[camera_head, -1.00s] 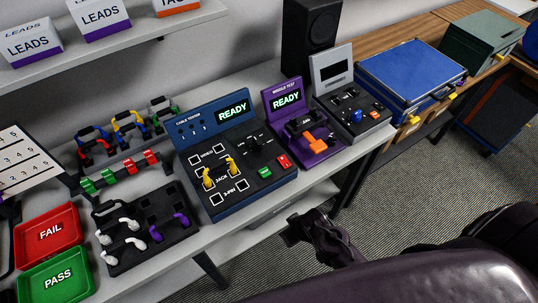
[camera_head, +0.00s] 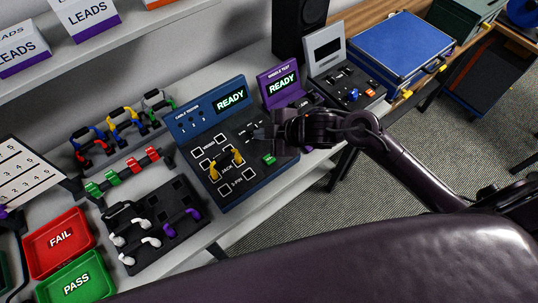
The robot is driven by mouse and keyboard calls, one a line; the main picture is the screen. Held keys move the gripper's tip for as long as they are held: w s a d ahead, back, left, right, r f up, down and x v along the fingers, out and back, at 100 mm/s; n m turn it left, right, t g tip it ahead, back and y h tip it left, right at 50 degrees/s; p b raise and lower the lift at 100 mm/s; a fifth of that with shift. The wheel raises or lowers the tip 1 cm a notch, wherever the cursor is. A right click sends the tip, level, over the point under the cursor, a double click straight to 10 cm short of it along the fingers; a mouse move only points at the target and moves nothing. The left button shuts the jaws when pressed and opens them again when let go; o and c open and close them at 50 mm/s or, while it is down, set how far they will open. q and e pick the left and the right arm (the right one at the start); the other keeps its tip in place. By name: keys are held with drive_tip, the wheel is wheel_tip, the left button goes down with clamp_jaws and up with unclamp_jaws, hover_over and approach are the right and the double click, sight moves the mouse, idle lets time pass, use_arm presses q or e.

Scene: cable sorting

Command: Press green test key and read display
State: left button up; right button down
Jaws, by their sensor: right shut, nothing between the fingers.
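The blue cable tester (camera_head: 200,129) stands on the bench, and its display (camera_head: 231,99) reads READY in green. A yellow-ended cable (camera_head: 237,157) sits at the JACK sockets on its panel. The green key (camera_head: 269,159) shows at the panel's lower right, unlabelled at this size. My right gripper (camera_head: 262,134) is shut and empty, over the tester's right side just above the green key in the picture. It hides the red key and part of the panel. Whether it touches the tester, I cannot tell. My left gripper is not in view.
The purple module tester (camera_head: 263,86), also reading READY, stands behind my right gripper, partly hidden. A grey device (camera_head: 326,66) and a blue case (camera_head: 402,50) are farther right. The red FAIL tray (camera_head: 38,262), green PASS tray (camera_head: 52,291) and black cable holder (camera_head: 160,258) are at left.

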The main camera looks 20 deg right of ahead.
sight(273, 159)
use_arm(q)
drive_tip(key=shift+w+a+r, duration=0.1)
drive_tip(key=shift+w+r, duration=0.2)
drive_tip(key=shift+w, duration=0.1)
use_arm(e)
drive_tip(key=s+d+r+n+g, duration=0.1)
drive_tip(key=n, duration=0.1)
drive_tip(key=s+d+r+n+g+y, duration=0.1)
drive_tip(key=n+g, duration=0.1)
drive_tip(key=shift+s+d+r+n+y, duration=0.1)
drive_tip(key=shift+d+r+n+y, duration=0.1)
drive_tip(key=shift+n+y, duration=0.1)
